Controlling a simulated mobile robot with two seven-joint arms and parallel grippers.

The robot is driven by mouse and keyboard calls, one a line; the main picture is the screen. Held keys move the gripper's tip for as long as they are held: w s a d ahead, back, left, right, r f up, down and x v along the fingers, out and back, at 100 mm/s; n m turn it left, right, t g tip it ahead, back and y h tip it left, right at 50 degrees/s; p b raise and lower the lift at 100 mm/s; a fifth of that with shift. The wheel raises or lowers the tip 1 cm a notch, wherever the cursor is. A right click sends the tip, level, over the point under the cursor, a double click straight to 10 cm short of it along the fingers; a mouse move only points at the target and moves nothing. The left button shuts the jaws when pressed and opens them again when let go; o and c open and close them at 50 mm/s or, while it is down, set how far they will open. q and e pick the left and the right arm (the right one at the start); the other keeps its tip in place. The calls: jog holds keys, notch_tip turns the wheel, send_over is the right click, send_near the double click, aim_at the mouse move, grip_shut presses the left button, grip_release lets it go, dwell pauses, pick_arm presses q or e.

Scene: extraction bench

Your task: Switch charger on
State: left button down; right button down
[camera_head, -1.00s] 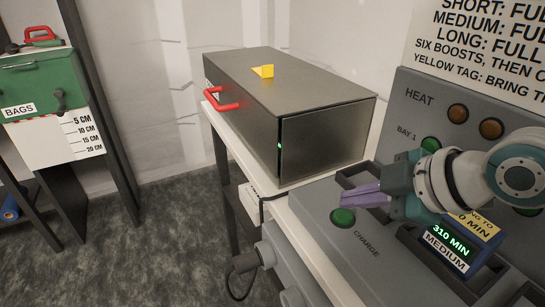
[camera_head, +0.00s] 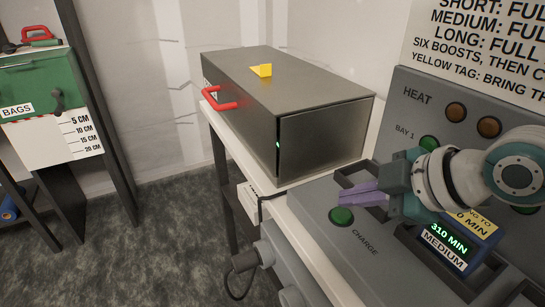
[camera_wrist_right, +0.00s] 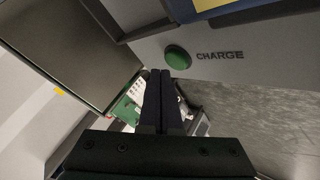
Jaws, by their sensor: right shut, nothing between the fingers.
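The charger (camera_head: 318,235) is a grey console on the white bench, with a round green button (camera_head: 342,216) beside the word CHARGE. My right gripper (camera_head: 343,198) is shut and empty; its purple fingers point left, just above and behind the green button in the head view. In the right wrist view the closed dark fingertips (camera_wrist_right: 160,72) are close to the green button (camera_wrist_right: 177,57), just below and left of it. I cannot tell whether they touch it. My left gripper is not in view.
A grey metal box (camera_head: 300,95) with a red handle and yellow tag stands on the bench behind. A blue pack (camera_head: 455,240) reading 310 MIN, MEDIUM sits in a console slot under my right arm. A green BAGS box (camera_head: 35,85) is at far left.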

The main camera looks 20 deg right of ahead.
dwell(0.3)
jog(key=shift+f, duration=0.4)
dwell(0.4)
